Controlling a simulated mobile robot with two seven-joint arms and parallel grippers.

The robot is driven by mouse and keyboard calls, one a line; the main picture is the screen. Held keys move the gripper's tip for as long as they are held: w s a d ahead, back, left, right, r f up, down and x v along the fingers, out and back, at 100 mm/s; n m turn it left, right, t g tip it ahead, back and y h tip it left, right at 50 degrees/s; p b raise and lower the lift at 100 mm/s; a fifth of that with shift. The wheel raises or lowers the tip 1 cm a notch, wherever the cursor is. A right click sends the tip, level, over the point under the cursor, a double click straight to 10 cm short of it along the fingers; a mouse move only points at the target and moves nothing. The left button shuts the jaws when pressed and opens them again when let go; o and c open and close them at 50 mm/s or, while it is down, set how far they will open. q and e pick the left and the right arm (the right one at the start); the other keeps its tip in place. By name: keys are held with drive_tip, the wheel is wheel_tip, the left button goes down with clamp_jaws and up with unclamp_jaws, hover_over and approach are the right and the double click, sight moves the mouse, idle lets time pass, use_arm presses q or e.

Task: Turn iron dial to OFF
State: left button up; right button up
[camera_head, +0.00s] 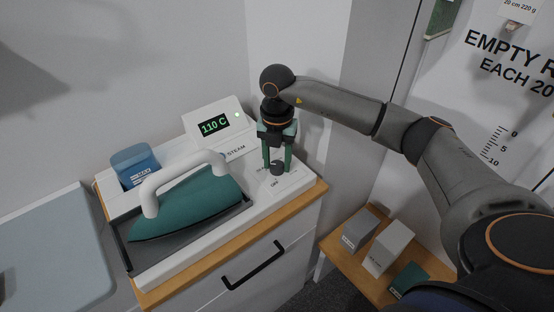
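The iron dial (277,168) is a small dark round knob on the right part of the white ironing station (158,265). An OFF label is printed just in front of it; other markings beside it are too small to read. My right gripper (277,164) points straight down over the dial. Its two green fingers stand apart, one on each side of the knob; contact cannot be made out. The pointer of the dial cannot be made out. The teal iron (190,205) with a white handle rests on its dark tray to the left. My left gripper is not in view.
A white display box (218,122) reads 110 C with a lit lamp, behind the dial. A blue container (135,165) stands at the back left. Boxes (388,247) sit on a low wooden shelf at right. An ironing board or pad (50,255) lies left.

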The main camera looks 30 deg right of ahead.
clamp_jaws()
drive_tip(key=shift+n, duration=0.3)
drive_tip(key=n+b, duration=0.1)
drive_tip(key=n, duration=0.3)
drive_tip(key=n+b, duration=0.1)
drive_tip(key=n, duration=0.3)
drive_tip(key=shift+n, duration=0.4)
drive_tip(key=n+b, duration=0.1)
drive_tip(key=n, duration=0.3)
drive_tip(key=shift+n, duration=0.3)
drive_tip(key=shift+r+n+b, duration=0.1)
drive_tip(key=shift+n+b, duration=0.55)
drive_tip(key=shift+n, duration=1.25)
